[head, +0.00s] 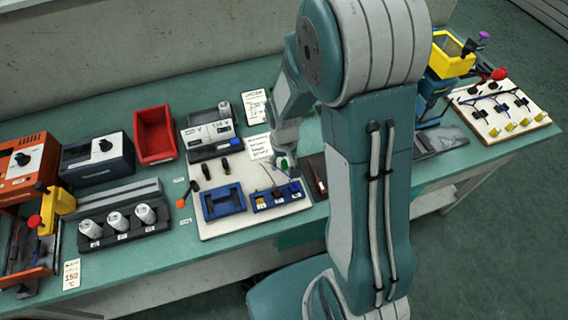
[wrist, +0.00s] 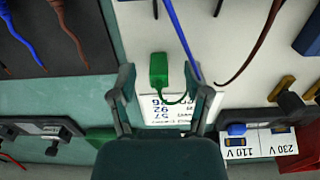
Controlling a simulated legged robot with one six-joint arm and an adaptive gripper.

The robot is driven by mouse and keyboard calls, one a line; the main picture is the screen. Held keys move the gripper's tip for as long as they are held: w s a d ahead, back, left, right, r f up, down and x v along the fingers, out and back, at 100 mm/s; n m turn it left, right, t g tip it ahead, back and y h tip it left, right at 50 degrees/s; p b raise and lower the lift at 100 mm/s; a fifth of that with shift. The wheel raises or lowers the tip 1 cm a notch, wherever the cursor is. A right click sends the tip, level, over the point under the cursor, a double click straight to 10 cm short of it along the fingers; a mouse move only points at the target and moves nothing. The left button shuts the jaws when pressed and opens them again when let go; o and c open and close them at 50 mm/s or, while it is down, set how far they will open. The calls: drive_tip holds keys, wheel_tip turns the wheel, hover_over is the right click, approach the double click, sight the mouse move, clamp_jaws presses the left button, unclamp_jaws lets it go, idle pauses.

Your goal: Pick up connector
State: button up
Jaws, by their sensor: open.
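In the wrist view a small green block (wrist: 158,68) with a thin green cord curling from its lower end lies between my fingers; I cannot tell for sure that it is the connector. My gripper (wrist: 160,78) is open, with one finger on each side of the block and a visible gap to each. Nothing shows as held. In the head view my gripper (head: 287,158) is low over the back right of the white board (head: 215,228), where the arm partly hides what is below it.
A blue cable (wrist: 180,38) and a brown cable (wrist: 262,45) run close by. A printed card (wrist: 180,107) lies under the gripper. On the board stand a blue frame (head: 223,203) and a blue holder (head: 276,197). A red bin (head: 155,134) stands to the left.

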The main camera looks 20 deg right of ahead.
drive_tip(key=shift+f, duration=0.4)
clamp_jaws()
drive_tip(key=shift+r, duration=0.1)
